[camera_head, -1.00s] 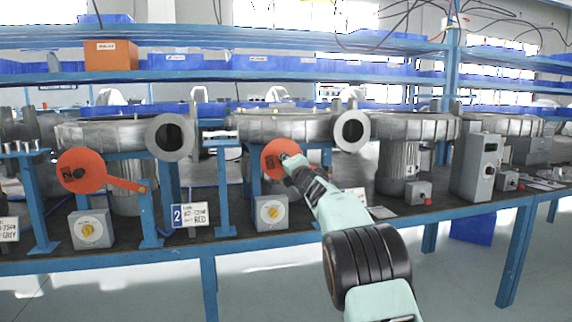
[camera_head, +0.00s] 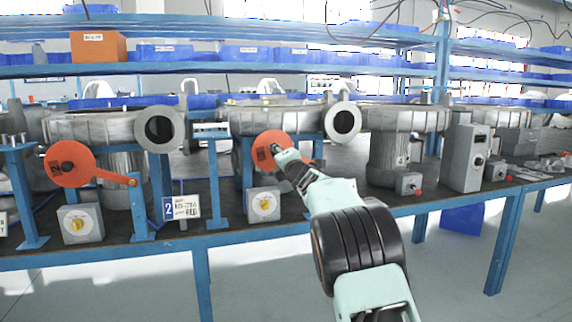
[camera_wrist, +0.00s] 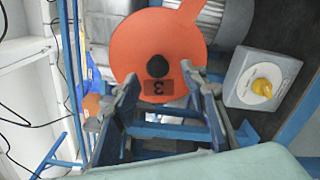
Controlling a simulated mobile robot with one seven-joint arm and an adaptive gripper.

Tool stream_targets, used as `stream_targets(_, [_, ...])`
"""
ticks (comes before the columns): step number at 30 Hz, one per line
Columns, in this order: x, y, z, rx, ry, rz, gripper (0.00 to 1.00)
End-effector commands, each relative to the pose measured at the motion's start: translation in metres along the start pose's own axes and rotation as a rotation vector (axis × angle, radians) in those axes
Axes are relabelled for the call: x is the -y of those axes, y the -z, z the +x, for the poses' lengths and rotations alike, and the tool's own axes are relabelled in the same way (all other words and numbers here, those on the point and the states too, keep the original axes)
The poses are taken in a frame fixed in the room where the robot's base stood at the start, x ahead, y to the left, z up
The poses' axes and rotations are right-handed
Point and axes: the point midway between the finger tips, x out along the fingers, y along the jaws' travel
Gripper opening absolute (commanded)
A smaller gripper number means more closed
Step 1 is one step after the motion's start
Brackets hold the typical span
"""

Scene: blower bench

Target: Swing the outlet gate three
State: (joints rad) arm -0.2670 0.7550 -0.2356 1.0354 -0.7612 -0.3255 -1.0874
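In the wrist view the disc (camera_wrist: 130,45) fills the upper middle. It has a black knob (camera_wrist: 157,66) at its centre and a label (camera_wrist: 158,88) with an upside-down 3. My gripper (camera_wrist: 166,88) is open, its two fingers apart on either side of the label, just below the knob. I see nothing between the fingers. My gripper (camera_head: 279,154) covers part of the disc in the head view; contact cannot be told.
Blue posts (camera_head: 213,185) stand close by.

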Motion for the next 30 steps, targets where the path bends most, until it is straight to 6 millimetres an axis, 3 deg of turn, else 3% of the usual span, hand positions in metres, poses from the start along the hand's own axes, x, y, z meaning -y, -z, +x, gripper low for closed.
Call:
stream_targets(19, [0.0, -0.002, -0.083, 0.005, 0.0, 0.002, 0.4])
stream_targets(30, [0.001, -0.001, -0.101, 0.005, 0.001, 0.001, 0.4])
